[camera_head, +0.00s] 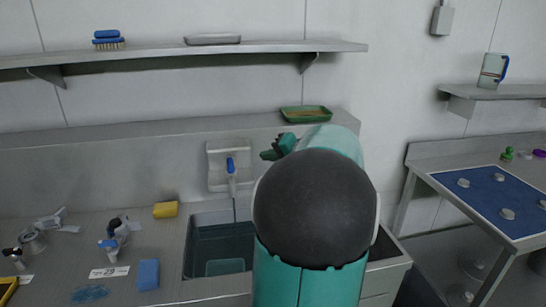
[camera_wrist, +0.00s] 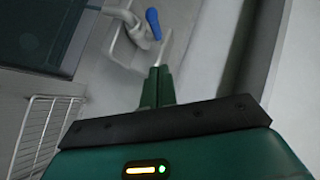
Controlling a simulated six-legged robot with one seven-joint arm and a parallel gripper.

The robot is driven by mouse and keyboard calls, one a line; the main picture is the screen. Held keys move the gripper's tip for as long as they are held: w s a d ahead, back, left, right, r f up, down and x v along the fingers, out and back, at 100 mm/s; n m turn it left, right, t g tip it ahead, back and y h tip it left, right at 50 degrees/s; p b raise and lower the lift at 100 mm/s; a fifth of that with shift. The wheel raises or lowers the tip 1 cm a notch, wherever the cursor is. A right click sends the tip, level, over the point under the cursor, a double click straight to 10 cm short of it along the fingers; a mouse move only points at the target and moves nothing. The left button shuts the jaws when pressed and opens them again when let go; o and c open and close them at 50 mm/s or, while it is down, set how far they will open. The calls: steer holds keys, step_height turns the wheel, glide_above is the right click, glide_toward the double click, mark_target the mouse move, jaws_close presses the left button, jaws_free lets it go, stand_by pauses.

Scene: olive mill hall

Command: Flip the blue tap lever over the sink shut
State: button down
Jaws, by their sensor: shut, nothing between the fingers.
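The blue tap lever (camera_head: 230,165) sits on a tap fixed to a pale wall plate (camera_head: 214,157) above the sink (camera_head: 197,233). In the wrist view the blue lever (camera_wrist: 153,22) shows near the top, just beyond my fingertips, beside the grey tap spout (camera_wrist: 122,15). My gripper (camera_head: 268,154) is to the right of the lever in the head view, mostly hidden behind my own arm. In the wrist view my gripper (camera_wrist: 158,70) has its green fingers together and empty. A gap seems to show between fingertips and lever; I cannot tell its exact depth.
A green tray (camera_head: 306,113) lies on the ledge behind my arm. A yellow sponge (camera_head: 165,210) and a blue sponge (camera_head: 148,274) lie left of the sink. A long shelf (camera_head: 180,53) runs above. A wire rack (camera_wrist: 40,125) shows at the left of the wrist view.

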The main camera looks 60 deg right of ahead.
glide_toward(232, 162)
steer(key=w+d, duration=0.2)
steer(key=shift+w+a+f, duration=0.75)
steer(key=shift+w+f, duration=0.05)
steer(key=shift+w, duration=0.15)
steer(key=shift+w+a+f, duration=0.15)
steer(key=shift+w+f, duration=0.2)
